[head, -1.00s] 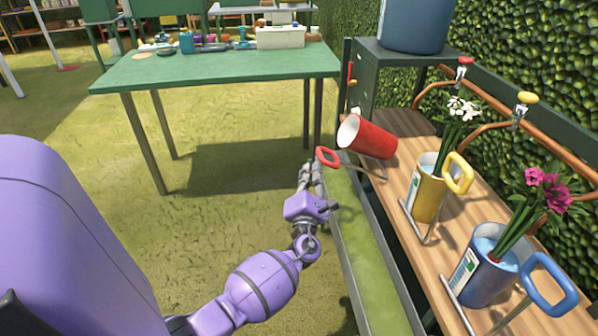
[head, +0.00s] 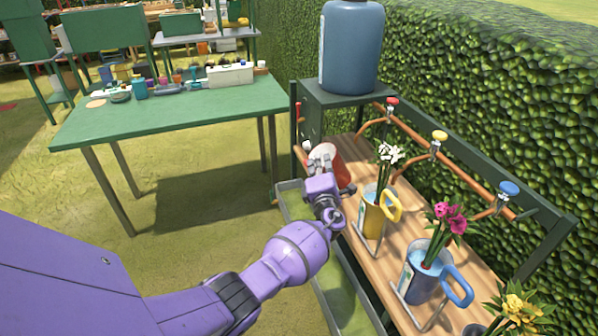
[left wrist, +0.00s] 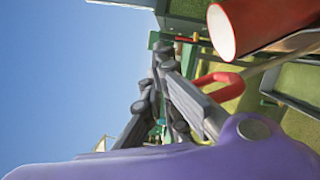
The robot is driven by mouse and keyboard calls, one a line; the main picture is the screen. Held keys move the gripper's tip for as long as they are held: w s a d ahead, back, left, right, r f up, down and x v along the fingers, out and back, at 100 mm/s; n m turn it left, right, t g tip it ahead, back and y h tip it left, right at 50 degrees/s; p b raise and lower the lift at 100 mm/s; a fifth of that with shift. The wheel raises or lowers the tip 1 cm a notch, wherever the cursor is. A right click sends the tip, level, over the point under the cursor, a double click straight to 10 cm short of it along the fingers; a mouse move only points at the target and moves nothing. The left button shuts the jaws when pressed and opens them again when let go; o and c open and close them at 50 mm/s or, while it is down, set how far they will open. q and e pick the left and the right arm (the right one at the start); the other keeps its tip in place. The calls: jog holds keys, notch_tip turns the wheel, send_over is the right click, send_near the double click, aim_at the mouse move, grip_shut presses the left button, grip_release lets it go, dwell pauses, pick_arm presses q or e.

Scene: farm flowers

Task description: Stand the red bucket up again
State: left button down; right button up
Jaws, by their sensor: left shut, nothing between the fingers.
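The red bucket (head: 342,171) lies tipped over at the far end of the wooden bench, partly hidden behind my left gripper in the head view. In the left wrist view the bucket (left wrist: 265,22) shows at the upper right, its pale open mouth facing left. Its red loop handle (left wrist: 222,85) shows below the mouth, beside my fingers. My left gripper (head: 319,162) is shut and empty, in front of the bucket in the head view. The left wrist view shows its grey fingers (left wrist: 160,65). I cannot tell whether they touch the bucket. My right gripper is out of view.
Yellow (head: 373,221) and blue (head: 417,275) buckets with flowers stand along the wooden bench (head: 384,290). Copper pipes with red (head: 392,103), yellow (head: 440,136) and blue (head: 509,188) taps run behind. A blue tank (head: 351,48) stands beyond. A green table (head: 180,115) is at left.

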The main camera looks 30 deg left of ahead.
pick_arm(q)
jog(key=shift+w+d+r, duration=0.2)
jog(key=shift+w+d, duration=0.25)
jog(key=shift+w, duration=0.05)
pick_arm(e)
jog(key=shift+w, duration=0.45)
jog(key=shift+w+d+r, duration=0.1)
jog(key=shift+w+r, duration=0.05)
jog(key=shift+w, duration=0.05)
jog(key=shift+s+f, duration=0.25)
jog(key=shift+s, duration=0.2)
